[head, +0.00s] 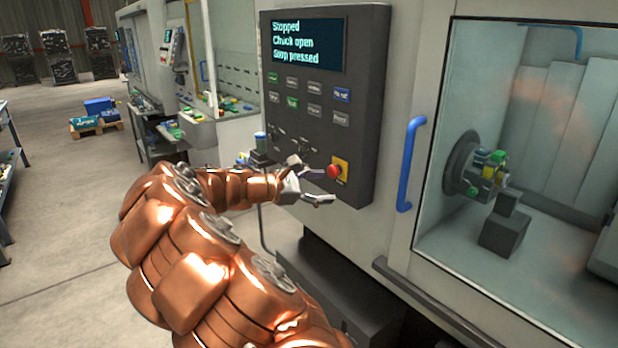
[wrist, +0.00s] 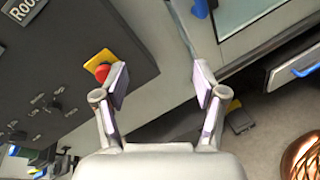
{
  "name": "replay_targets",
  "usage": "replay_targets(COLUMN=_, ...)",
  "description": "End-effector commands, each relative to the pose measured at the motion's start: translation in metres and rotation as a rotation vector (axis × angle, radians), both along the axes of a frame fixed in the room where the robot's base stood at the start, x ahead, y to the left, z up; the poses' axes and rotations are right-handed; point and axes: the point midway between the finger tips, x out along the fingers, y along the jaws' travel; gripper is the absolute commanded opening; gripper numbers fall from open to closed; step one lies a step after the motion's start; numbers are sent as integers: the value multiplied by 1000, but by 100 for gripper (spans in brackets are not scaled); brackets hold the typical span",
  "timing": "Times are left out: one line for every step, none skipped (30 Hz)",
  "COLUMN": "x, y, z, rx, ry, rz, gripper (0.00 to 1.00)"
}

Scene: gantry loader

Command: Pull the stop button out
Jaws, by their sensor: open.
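The stop button (head: 334,172) is a red knob on a yellow plate (head: 341,166) at the lower right of the dark control panel (head: 366,100). The panel's screen (head: 307,44) reads "Stopped", "Chuck open", "Stop pressed". My gripper (head: 318,185) is open and empty, just left of and below the button in the head view. In the wrist view, the red button (wrist: 103,73) shows just beyond and left of the left finger, outside the gap of my gripper (wrist: 160,78). The finger partly covers it. I cannot tell whether they touch.
A blue door handle (head: 410,164) stands right of the panel, beside a windowed door showing a chuck (head: 474,168). Several coloured keys and small knobs sit on the panel. A dark ledge (head: 440,300) runs below the door. The floor at left is open.

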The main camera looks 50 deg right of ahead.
Motion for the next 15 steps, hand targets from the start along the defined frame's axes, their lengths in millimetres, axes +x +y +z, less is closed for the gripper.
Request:
replay_targets(x=11, y=-15, z=-2, rx=-9, ry=73, rz=25, gripper=71)
replay_targets(x=18, y=-23, z=-3, rx=-15, ry=116, rz=44, gripper=71)
replay_targets(x=28, y=-32, z=-6, rx=-21, ry=170, rz=69, gripper=71)
replay_targets(x=35, y=-38, z=-8, rx=-24, ry=208, rz=87, gripper=71)
replay_targets(x=42, y=-44, z=-10, rx=-27, ry=246, rz=105, gripper=71)
replay_targets(x=50, y=-52, z=-15, rx=-29, ry=295, rz=126, gripper=71)
replay_targets(x=56, y=-56, z=-19, rx=-28, ry=329, rz=142, gripper=71)
replay_targets(x=62, y=-61, z=-23, rx=-30, ry=356, rz=158, gripper=71)
replay_targets(x=69, y=-65, z=-26, rx=-32, ry=391, rz=177, gripper=71)
replay_targets(x=74, y=-68, z=-29, rx=-32, ry=414, rz=190, gripper=71)
replay_targets(x=78, y=-71, z=-33, rx=-31, ry=436, rz=202, gripper=71)
replay_targets(x=82, y=-74, z=-37, rx=-29, ry=458, rz=214, gripper=71)
replay_targets(x=85, y=-76, z=-40, rx=-28, ry=473, rz=221, gripper=71)
replay_targets(x=87, y=-77, z=-42, rx=-28, ry=487, rz=228, gripper=71)
replay_targets(x=90, y=-78, z=-43, rx=-29, ry=499, rz=236, gripper=71)
